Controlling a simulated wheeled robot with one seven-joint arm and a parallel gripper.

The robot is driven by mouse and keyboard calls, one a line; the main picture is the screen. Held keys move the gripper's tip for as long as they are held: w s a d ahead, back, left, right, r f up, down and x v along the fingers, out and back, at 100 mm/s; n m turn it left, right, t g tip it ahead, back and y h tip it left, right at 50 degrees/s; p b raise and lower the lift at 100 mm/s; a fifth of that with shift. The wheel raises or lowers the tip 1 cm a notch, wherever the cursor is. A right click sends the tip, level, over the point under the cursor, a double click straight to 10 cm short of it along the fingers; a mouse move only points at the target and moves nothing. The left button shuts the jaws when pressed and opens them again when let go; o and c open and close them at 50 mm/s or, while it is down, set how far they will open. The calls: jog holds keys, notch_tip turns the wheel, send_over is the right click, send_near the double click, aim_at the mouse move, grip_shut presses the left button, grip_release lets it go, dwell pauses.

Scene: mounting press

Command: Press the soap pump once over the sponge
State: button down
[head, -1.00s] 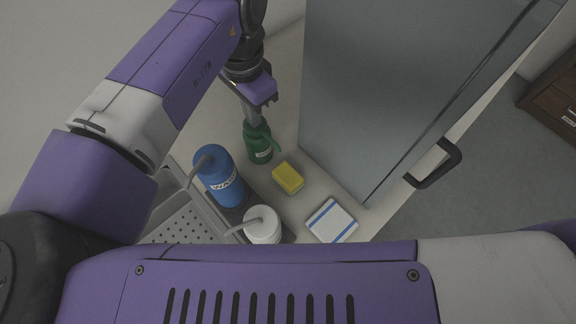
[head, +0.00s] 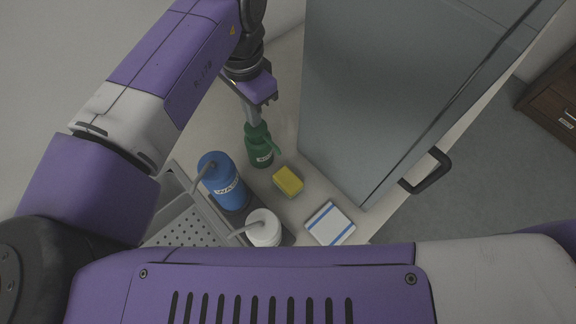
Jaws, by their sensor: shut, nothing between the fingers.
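A green pump bottle (head: 261,156) with a small white label stands on the counter, its spout pointing right toward the sponge. The label is too small to read surely. The yellow sponge (head: 288,181) lies to the right of and nearer than the green bottle, apart from it. My gripper (head: 253,119) is shut and empty, pointing down at the top of the green bottle's pump head. Whether the fingertips touch the pump head cannot be told from this view.
A blue bottle (head: 224,184) marked WASH and a white pump bottle (head: 263,229) stand nearby on the left. A blue-striped white cloth (head: 329,224) lies nearer than the sponge. A perforated grey sink or drainer (head: 187,228) is at left. A large grey panel with a handle (head: 428,172) borders the right.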

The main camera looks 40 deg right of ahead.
dwell(0.4)
notch_tip(320, 180, up, 6)
jog(key=p, duration=0.5)
jog(key=shift+a, duration=0.1)
dwell(0.5)
